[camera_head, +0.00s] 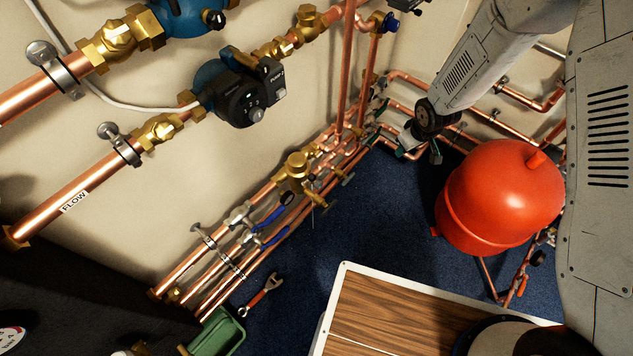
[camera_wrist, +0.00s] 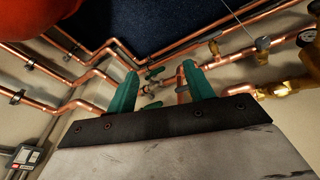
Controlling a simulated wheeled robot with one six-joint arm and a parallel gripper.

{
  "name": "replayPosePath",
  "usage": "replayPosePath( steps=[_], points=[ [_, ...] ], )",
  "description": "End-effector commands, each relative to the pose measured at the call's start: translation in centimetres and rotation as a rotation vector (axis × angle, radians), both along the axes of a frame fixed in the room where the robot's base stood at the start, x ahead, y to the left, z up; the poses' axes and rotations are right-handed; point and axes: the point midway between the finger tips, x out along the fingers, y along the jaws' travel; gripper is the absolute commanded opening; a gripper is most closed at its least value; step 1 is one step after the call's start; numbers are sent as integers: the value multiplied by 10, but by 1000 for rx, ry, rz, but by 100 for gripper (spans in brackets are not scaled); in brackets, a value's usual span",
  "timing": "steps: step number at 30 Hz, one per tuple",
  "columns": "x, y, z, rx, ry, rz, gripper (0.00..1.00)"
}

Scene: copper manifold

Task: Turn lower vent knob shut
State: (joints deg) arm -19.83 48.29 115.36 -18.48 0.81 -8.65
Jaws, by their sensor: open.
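Two small green knobs show between my fingers in the wrist view, a farther one (camera_wrist: 155,73) and a nearer one (camera_wrist: 152,105) on short copper pipes. I cannot tell for sure which is the lower vent knob. My gripper (camera_wrist: 158,72) is open, its two green fingers spread on either side of the knobs with nothing held. I cannot tell how far the fingertips are from them. In the head view, my arm reaches down to the pipe corner at the back, where the knobs are small and partly hidden by my wrist.
A red tank (camera_head: 505,195) stands just right of my wrist. Copper pipes (camera_head: 270,195) with brass valves and blue levers run along the left wall. A wrench (camera_head: 262,294) and a green bin (camera_head: 217,334) are on the blue floor near a wooden-topped cabinet (camera_head: 400,312).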

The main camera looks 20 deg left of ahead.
Motion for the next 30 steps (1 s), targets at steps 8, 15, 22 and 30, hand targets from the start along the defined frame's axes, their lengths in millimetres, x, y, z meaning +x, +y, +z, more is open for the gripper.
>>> replayPosePath(
  steps=[8,15,22,30],
  points=[
    [-30,74,-167,170,-112,260,52],
    [-48,164,-218,585,-507,516,52],
    [-90,188,-218,882,-762,606,52],
    [-110,194,-212,1007,-867,622,52]
  ],
)
